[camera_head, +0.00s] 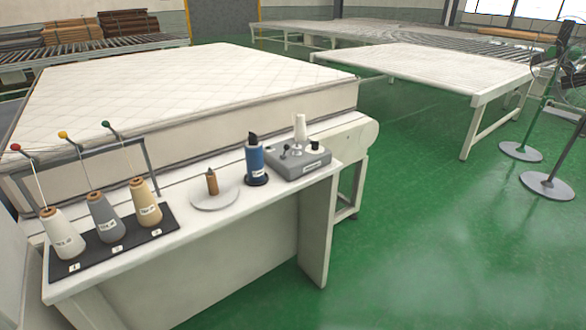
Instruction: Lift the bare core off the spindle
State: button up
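A small brown tapered core (212,183), with no thread visible on it, stands upright on a round white plate (226,199) on the white table. A grey device (299,165) with small levers, a white upright piece (301,129) and a black knob is further right. My gripper is not in view.
White, grey and tan thread cones (104,218) stand on a black tray (125,240) at the left, under a rack with colored balls. A mattress (180,85) lies behind the table (185,255). Green floor (430,220) is open at right, with fan stands beyond.

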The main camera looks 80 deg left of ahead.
aim_at(214, 187)
jog(key=u, duration=3)
jog(key=i+l, duration=0.15)
jog(key=i, duration=0.25)
jog(key=i+l, duration=0.2)
jog(key=i, duration=0.15)
jog(key=i+l, duration=0.15)
jog(key=i, duration=0.25)
jog(key=i+l+u, duration=0.1)
jog(key=u, duration=1.25)
jog(key=i+l, duration=0.05)
jog(key=l, duration=0.05)
